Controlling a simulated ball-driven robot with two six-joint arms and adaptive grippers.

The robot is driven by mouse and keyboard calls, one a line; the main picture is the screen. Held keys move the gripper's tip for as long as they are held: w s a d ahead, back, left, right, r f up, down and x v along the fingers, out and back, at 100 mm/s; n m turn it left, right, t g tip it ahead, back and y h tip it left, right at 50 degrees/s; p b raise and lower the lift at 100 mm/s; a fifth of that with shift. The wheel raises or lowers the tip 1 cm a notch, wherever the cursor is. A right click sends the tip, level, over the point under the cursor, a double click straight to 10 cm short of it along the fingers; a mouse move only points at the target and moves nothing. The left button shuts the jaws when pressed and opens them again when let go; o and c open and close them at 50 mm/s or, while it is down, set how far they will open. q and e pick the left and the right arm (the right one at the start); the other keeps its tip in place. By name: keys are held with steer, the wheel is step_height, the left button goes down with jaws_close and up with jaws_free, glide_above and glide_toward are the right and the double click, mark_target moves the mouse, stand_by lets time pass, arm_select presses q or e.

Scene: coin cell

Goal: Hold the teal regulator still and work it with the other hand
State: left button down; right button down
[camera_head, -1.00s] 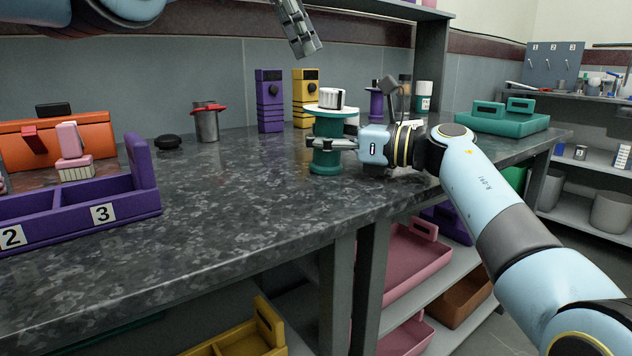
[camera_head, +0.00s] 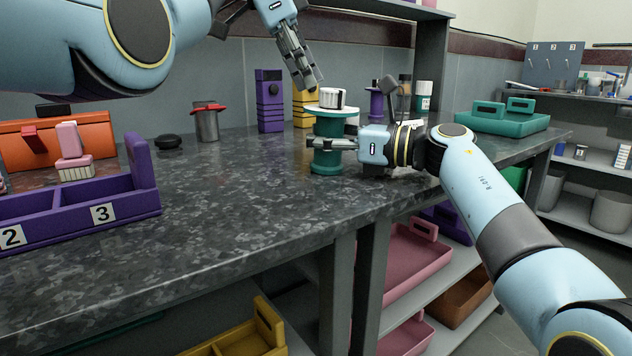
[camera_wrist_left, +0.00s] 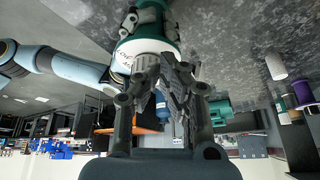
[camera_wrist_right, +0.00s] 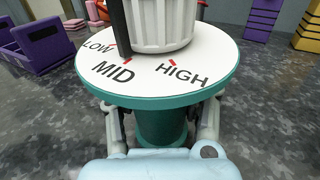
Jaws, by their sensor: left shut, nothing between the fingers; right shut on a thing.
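The teal regulator (camera_head: 328,130) stands upright on the dark stone counter. Its white disc (camera_wrist_right: 140,85) bears LOW, MID and HIGH with red ticks. A white ribbed knob (camera_wrist_right: 162,25) with a black pointer bar (camera_wrist_right: 121,30) sits on top; the bar's lower end is by the word MID. My right gripper (camera_head: 326,143) is shut on the regulator's body below the disc, its fingers on either side in the right wrist view. My left gripper (camera_head: 311,85) is shut and empty, pointing down just above and left of the knob. The regulator also shows upside down in the left wrist view (camera_wrist_left: 165,40).
Purple (camera_head: 270,100) and yellow (camera_head: 303,106) boxes stand behind the regulator. A grey can (camera_head: 207,124) and black puck (camera_head: 168,142) are to its left. A purple numbered tray (camera_head: 140,200) is at far left, a teal tray (camera_head: 500,118) at right. The front counter is clear.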

arm_select(q)
steer(key=shift+f, duration=0.5)
steer(key=shift+s+d+f, duration=0.1)
steer(key=shift+s+d, duration=0.1)
steer(key=shift+d, duration=0.4)
arm_select(e)
steer(key=shift+r, duration=0.1)
stand_by(0.6)
arm_select(q)
steer(key=shift+a, duration=0.1)
steer(key=shift+w+a, duration=0.1)
steer(key=shift+a, duration=0.25)
step_height(320, 180, up, 6)
steer(key=shift+d, duration=0.15)
stand_by(0.4)
arm_select(e)
steer(key=c, duration=0.7)
jaws_free()
